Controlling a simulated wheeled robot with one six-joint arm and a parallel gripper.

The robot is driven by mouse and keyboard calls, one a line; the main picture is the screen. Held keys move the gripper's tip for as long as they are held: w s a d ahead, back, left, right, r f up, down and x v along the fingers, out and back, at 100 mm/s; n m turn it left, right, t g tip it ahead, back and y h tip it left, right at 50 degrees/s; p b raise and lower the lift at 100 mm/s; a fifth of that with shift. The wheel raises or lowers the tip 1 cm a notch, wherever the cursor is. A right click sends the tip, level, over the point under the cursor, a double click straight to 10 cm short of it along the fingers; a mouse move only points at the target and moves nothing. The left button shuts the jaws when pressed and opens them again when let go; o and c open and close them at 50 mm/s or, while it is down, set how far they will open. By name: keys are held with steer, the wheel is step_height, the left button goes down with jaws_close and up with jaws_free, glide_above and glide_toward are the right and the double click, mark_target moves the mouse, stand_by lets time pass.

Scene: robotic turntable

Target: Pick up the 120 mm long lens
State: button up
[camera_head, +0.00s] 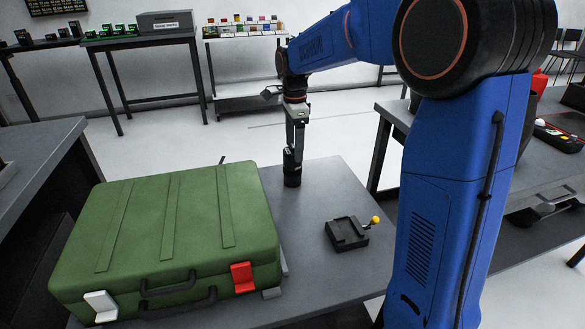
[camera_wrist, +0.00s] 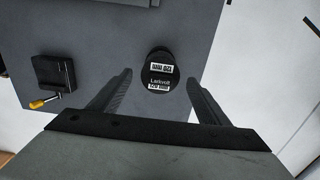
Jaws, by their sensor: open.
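The 120 mm long lens (camera_head: 291,168) is a black cylinder standing upright on the grey table, right of the green case. In the wrist view the lens (camera_wrist: 158,76) shows its top, with white labels and the words "Larkmill" and "120 mm". My gripper (camera_head: 294,148) is above the lens, pointing down. In the wrist view my gripper (camera_wrist: 160,82) has its two fingers spread wide, one on each side of the lens, with gaps between. Whether the fingertips reach down to the lens's height is hard to tell.
A closed green case (camera_head: 170,225) with a white and a red latch fills the table's left. A small black vise-like block (camera_head: 346,234) with a yellow knob sits at the right. The grey table (camera_head: 325,190) is bare around the lens. Other tables stand behind and right.

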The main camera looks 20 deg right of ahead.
mark_target(293, 158)
steer(key=shift+a+f, duration=0.15)
steer(key=shift+f, duration=1.2)
steer(key=shift+a+f, duration=0.15)
steer(key=shift+f, duration=1.15)
steer(key=c, duration=1.6)
